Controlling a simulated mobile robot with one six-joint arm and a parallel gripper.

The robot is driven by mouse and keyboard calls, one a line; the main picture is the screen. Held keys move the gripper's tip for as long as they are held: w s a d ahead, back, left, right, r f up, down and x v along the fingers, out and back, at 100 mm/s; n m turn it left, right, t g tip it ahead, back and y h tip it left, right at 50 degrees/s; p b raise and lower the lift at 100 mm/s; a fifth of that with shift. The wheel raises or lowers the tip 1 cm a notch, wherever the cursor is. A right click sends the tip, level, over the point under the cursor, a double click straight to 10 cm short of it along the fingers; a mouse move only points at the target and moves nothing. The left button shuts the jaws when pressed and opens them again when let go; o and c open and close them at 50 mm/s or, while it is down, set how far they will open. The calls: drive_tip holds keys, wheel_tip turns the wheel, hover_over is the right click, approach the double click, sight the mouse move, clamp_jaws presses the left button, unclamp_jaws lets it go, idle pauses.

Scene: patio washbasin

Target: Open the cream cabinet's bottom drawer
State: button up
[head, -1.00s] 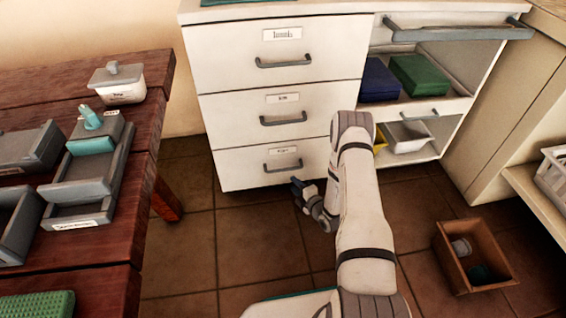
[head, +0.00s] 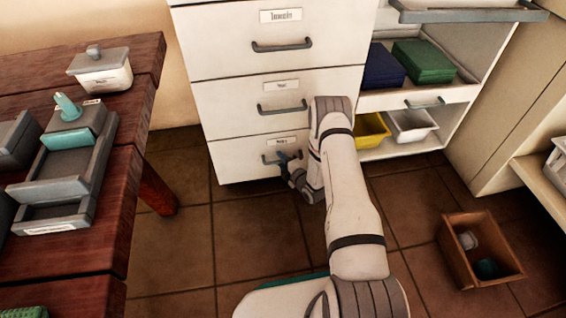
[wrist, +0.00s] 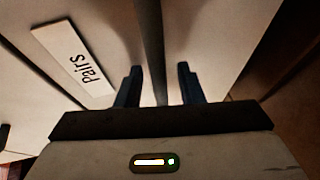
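The cream cabinet's bottom drawer (head: 236,160) is the lowest of three stacked drawers and looks closed. Its grey bar handle (head: 270,160) is partly covered by my gripper (head: 288,164), which is at the handle's right part. In the wrist view, the bar handle (wrist: 151,40) runs between the two dark fingers of my gripper (wrist: 160,85), with a gap visible on both sides. The fingers are apart and not closed on the bar. A white label (wrist: 75,62) reading "Pairs" is on the drawer front beside them.
The middle drawer (head: 225,110) and top drawer (head: 225,45) are closed above. Open shelves with a yellow bin (head: 371,127) are to the right. A wooden box (head: 455,262) stands on the floor at right. A wooden table (head: 95,265) is at left. Tiled floor before the drawers is clear.

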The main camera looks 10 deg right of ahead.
clamp_jaws()
idle(0.6)
